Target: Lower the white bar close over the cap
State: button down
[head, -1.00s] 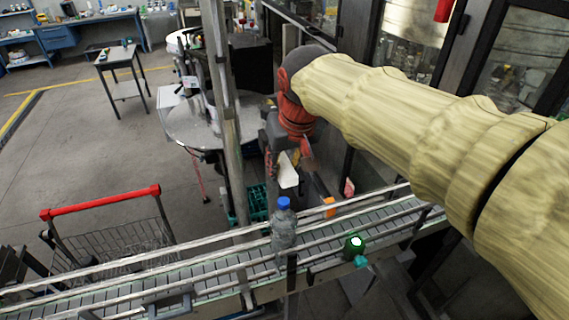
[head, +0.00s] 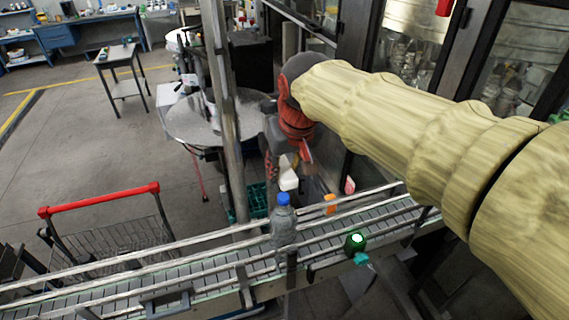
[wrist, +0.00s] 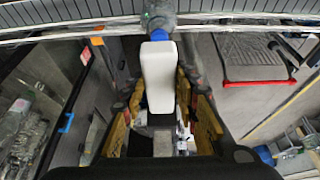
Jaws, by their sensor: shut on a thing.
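The white bar (wrist: 158,78) is held between the yellow-sided fingers of my gripper (wrist: 160,108), which is shut on it. In the head view the bar (head: 289,179) hangs below my gripper (head: 287,163), just above the blue cap (head: 284,199). The cap sits on a clear upright bottle (head: 283,226) on the conveyor. In the wrist view the bar's far end lies next to the cap (wrist: 160,36) and overlaps its near edge. Any gap between bar and cap is too small to judge; I cannot tell whether they touch.
The conveyor (head: 200,283) with metal guide rails runs under the bottle. An orange piece (head: 330,204) and a green-lit sensor (head: 355,242) are right of the bottle. A metal post (head: 229,120) stands left of my gripper. A red-handled cart (head: 98,200) stands at left.

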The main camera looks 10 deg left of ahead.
notch_tip(320, 180, down, 6)
jog(key=b, duration=0.3)
jog(key=shift+r, duration=0.1)
jog(key=c, duration=1.4)
grip_release()
jog(key=v, duration=1.2)
jog(key=shift+w, duration=0.1)
